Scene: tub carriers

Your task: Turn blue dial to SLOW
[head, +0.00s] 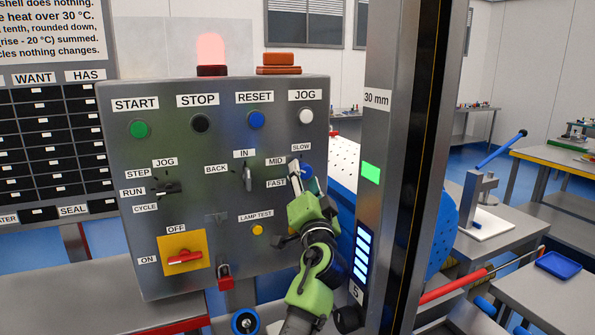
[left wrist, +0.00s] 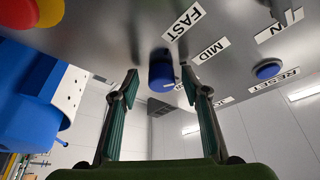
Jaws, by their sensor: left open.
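The blue dial (head: 307,171) is on the right side of the grey control panel, with the labels SLOW (head: 301,147), MID (head: 275,161) and FAST (head: 276,183) around its left and upper side. My left gripper (head: 303,181) is in front of the dial and partly hides it. In the left wrist view the blue dial (left wrist: 161,72) stands between the two open fingers of the left gripper (left wrist: 160,84), with a visible gap on each side. A small pale mark shows on the dial, but I cannot tell which label it points to. My right gripper is not in view.
The panel (head: 200,250) also carries several buttons, a mode switch (head: 166,188), a lever (head: 247,178) and a red ON/OFF switch (head: 184,257). A tall metal column (head: 395,150) stands close to the right of my left arm. A lit red lamp (head: 211,48) is on top.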

